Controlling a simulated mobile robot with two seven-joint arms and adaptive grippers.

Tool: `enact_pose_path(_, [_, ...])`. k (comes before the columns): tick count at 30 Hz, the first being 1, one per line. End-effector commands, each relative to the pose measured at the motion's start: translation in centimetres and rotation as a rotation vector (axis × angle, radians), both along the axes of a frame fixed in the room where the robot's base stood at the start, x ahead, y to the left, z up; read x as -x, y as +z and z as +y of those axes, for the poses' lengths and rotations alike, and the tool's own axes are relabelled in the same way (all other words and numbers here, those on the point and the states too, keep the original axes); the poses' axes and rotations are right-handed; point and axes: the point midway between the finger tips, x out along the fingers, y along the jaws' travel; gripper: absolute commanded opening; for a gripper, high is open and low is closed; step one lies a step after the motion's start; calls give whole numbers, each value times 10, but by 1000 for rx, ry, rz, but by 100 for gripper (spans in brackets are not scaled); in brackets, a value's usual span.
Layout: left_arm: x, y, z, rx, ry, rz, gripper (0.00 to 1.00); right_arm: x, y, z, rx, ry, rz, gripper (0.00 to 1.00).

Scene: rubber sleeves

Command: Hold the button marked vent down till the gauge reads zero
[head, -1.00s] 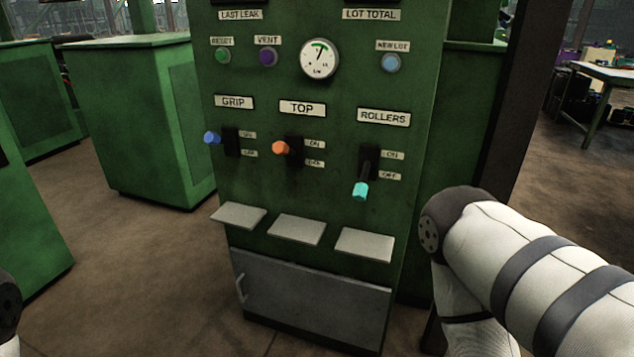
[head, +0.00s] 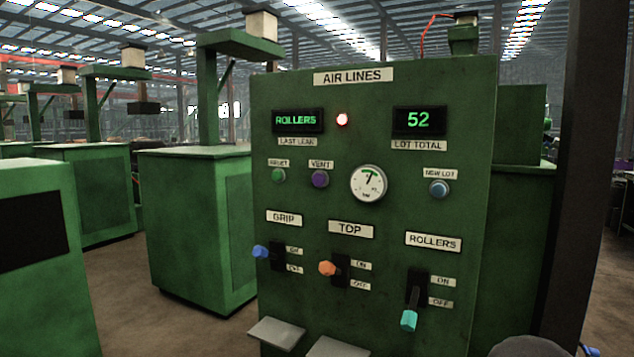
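The purple vent button (head: 320,179) sits on the green air lines panel (head: 385,100) in the head view, under a label reading VENT. The round white gauge (head: 368,184) is just right of it. Its dark needle points up near the green band at the top of the dial; the numbers are too small to read. Nothing touches the button. Neither of my grippers is in view; only a rounded dark part of my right arm shows at the bottom edge.
A green reset button (head: 279,176) and blue new lot button (head: 439,188) flank these. Below are the blue grip lever (head: 261,251), orange top lever (head: 328,268) and teal rollers lever (head: 409,320). A dark post (head: 572,180) stands right.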

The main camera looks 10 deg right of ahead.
Motion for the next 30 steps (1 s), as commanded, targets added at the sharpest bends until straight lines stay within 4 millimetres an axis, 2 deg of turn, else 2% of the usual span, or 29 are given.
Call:
enact_pose_path(1, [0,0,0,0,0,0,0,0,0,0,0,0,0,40])
enact_pose_path(2, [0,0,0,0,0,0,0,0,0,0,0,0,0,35])
enact_pose_path(6, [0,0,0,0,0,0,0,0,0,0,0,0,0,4])
enact_pose_path(7, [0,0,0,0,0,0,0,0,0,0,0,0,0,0])
enact_pose_path(30, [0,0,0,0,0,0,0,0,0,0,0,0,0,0])
